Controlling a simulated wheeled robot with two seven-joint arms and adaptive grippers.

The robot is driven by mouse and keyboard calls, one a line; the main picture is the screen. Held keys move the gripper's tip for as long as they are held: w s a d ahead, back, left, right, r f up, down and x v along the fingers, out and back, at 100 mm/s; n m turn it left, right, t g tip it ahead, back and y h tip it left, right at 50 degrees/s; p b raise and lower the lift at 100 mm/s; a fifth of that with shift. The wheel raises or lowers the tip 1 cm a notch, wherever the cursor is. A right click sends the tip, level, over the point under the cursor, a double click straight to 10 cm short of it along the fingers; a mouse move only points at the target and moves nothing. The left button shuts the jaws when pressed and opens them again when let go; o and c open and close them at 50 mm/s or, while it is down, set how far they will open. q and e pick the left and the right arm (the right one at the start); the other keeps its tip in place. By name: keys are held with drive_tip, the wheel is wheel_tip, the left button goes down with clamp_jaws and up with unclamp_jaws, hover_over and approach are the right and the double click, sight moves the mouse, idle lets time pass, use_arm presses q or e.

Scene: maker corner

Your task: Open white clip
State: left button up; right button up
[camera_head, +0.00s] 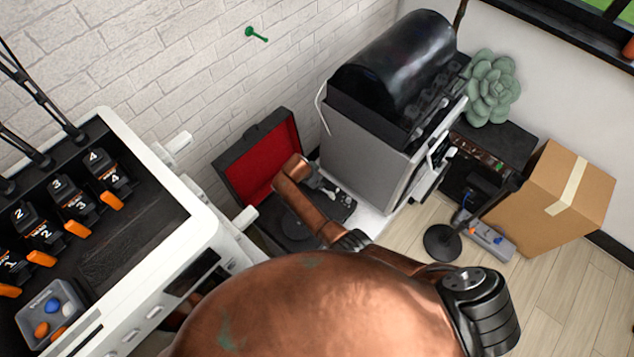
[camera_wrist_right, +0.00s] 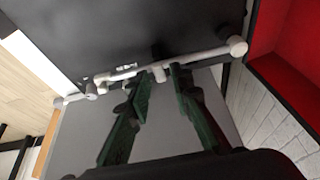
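In the right wrist view, a pale white bar-like clip (camera_wrist_right: 128,74) crosses in front of a dark surface, with rounded knobs at its ends and a short stub near the middle. My right gripper (camera_wrist_right: 160,82) has two dark green fingers spread apart, pointing at the bar. The stub shows between the fingertips; I cannot tell whether they touch it. In the head view, my copper-coloured arm fills the lower middle and reaches toward the red-lined case; the right fingertips cannot be made out there. My left gripper is not in view.
An open black case with a red lining (camera_head: 262,160) stands by the brick wall. Beside it is a grey machine with a black domed top (camera_head: 395,75). A white multi-slot unit (camera_head: 150,150) is at left. A cardboard box (camera_head: 560,200) and a round black stand base (camera_head: 442,242) are at right.

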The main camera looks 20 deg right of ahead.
clamp_jaws()
drive_tip(key=shift+w+d+r+g+y+p, duration=0.25)
drive_tip(key=shift+r+g+y+p, duration=0.2)
drive_tip(key=shift+y+p, duration=0.25)
drive_tip(key=shift+w+d+g+y, duration=0.1)
drive_tip(key=shift+d+g+y, duration=0.1)
drive_tip(key=shift+g+y, duration=0.2)
drive_tip(key=shift+w+d+f+g+y+b, duration=0.1)
drive_tip(key=shift+d+f+g+y+b, duration=0.15)
drive_tip(key=shift+y, duration=0.2)
drive_tip(key=shift+g+y+b, duration=0.1)
drive_tip(key=shift+g+y, duration=0.2)
drive_tip(key=shift+y, duration=0.15)
drive_tip(key=shift+r+y, duration=0.1)
drive_tip(key=shift+y, duration=0.3)
drive_tip(key=shift+o, duration=1.6)
unclamp_jaws()
